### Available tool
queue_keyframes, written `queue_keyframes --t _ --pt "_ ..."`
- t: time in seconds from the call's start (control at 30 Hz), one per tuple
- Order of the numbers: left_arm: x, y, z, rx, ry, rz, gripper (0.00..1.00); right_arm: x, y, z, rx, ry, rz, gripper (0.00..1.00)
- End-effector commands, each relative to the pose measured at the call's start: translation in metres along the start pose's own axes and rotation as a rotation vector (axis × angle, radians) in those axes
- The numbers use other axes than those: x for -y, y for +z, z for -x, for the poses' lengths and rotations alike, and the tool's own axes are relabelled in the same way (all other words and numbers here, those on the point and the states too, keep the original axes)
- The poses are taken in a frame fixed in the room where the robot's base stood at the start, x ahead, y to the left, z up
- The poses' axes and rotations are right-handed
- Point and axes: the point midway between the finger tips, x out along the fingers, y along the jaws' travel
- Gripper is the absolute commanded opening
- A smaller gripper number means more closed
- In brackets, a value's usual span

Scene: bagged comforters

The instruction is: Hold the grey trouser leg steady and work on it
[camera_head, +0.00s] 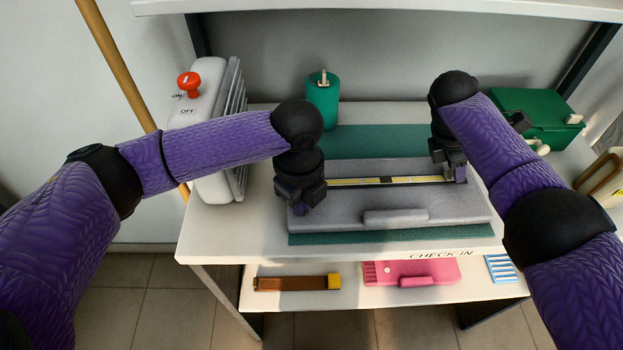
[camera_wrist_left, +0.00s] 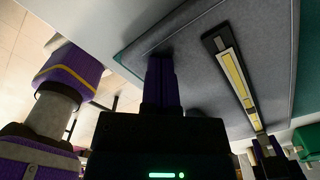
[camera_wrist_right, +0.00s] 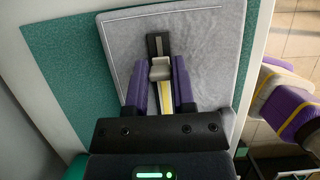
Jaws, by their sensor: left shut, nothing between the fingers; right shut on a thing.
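The grey trouser leg (camera_head: 350,212) lies flat on a green mat (camera_head: 385,238) on the table. A long dark-framed slot with a yellow strip (camera_head: 410,181) runs along it. My left gripper (camera_head: 302,207) is shut and empty, its fingers down at the leg's left part; in the left wrist view its closed fingers (camera_wrist_left: 160,65) appear against the grey cloth. My right gripper (camera_head: 456,174) is at the slot's right end. In the right wrist view its fingers (camera_wrist_right: 158,88) are shut on a small grey slider (camera_wrist_right: 160,69) over the strip.
A green cup (camera_head: 322,102) stands behind the leg. A white switch box with a red knob (camera_head: 189,84) is at left, a green case (camera_head: 540,118) at right. The lower shelf holds a brown bar (camera_head: 295,284), a pink item (camera_head: 415,271) and a blue-white item (camera_head: 502,269).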

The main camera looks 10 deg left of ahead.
Motion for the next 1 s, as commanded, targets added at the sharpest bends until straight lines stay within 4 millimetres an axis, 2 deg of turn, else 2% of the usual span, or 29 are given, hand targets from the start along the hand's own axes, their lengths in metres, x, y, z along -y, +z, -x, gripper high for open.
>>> queue_keyframes --t 0.17,0.2,0.37,0.4,0.57,0.67,0.7,1.0 --pt "-0.0005 0.0000 -0.0008 0.000 0.002 0.000 0.00 0.0002 0.0123 -0.0049 0.002 -0.001 -0.002 0.00" --pt "-0.0005 0.0000 -0.0008 0.000 0.002 0.000 0.00 0.0002 0.0125 -0.0050 0.001 0.000 -0.001 0.36" --pt "-0.0005 -0.0001 -0.0008 0.000 0.002 0.000 0.00 0.0001 0.0118 -0.0049 0.001 0.000 0.000 0.69" --pt "-0.0005 -0.0001 -0.0008 0.000 0.002 0.000 0.00 0.0001 0.0117 -0.0049 0.001 0.000 0.000 0.72" --pt "-0.0005 -0.0001 -0.0009 0.000 0.002 0.000 0.00 0.0001 0.0114 -0.0049 0.000 0.000 0.000 0.75" --pt "-0.0005 -0.0001 -0.0009 0.000 0.003 0.000 0.00 0.0000 0.0112 -0.0048 0.000 0.000 0.000 0.96" --pt "-0.0005 -0.0001 -0.0009 0.000 0.003 0.000 0.00 0.0000 0.0112 -0.0049 0.000 0.000 0.000 1.00" --pt "-0.0006 -0.0001 -0.0009 0.000 0.003 0.000 0.00 0.0000 0.0111 -0.0048 0.000 0.000 0.000 1.00"
